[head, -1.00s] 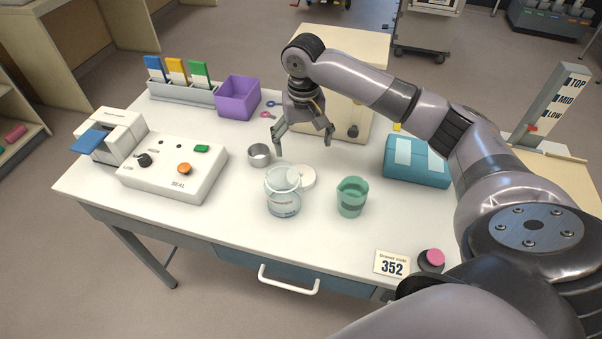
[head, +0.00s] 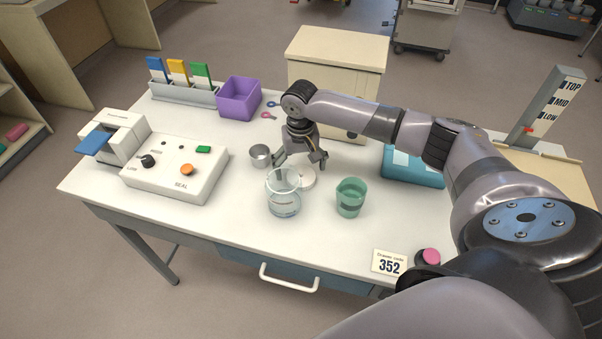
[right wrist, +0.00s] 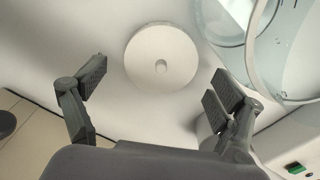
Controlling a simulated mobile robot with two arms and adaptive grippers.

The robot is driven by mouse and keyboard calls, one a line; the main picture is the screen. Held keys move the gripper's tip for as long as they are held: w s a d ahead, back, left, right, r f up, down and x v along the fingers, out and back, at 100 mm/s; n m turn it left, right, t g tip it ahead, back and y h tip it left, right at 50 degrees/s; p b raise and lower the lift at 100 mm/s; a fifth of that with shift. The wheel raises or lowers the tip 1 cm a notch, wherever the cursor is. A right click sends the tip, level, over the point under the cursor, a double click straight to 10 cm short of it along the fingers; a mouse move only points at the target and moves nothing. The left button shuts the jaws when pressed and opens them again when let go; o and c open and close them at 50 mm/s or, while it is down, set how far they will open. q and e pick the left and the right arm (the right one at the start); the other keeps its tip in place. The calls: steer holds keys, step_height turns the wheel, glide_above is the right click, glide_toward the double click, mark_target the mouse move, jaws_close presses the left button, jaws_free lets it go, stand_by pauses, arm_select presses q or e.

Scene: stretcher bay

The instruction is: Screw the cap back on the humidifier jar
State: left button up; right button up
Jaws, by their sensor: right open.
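The humidifier jar (head: 284,196) is a clear, labelled jar standing upright and uncapped near the front middle of the table. Its rim also shows at the upper right of the right wrist view (right wrist: 250,22). The white round cap (head: 307,177) lies flat on the table just behind and right of the jar. In the right wrist view the cap (right wrist: 161,57) shows a small knob at its centre. My right gripper (head: 299,165) is open and empty above the cap, its fingers spread to either side. My left gripper is not in view.
A green beaker (head: 350,198) stands right of the jar, and a small metal cup (head: 260,156) stands behind it to the left. The sealing box (head: 174,168) is further left. A teal box (head: 414,166) sits at right.

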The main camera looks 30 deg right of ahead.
mark_target(301, 173)
steer(key=shift+f, duration=0.7)
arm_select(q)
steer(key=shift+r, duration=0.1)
arm_select(e)
steer(key=shift+c, duration=0.2)
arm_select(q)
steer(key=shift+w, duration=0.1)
arm_select(e)
steer(key=c, duration=1)
steer(key=shift+r, duration=0.1)
arm_select(q)
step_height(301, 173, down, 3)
steer(key=b, duration=0.2)
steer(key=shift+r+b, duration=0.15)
steer(key=shift+b, duration=0.2)
arm_select(e)
step_height(301, 173, up, 20)
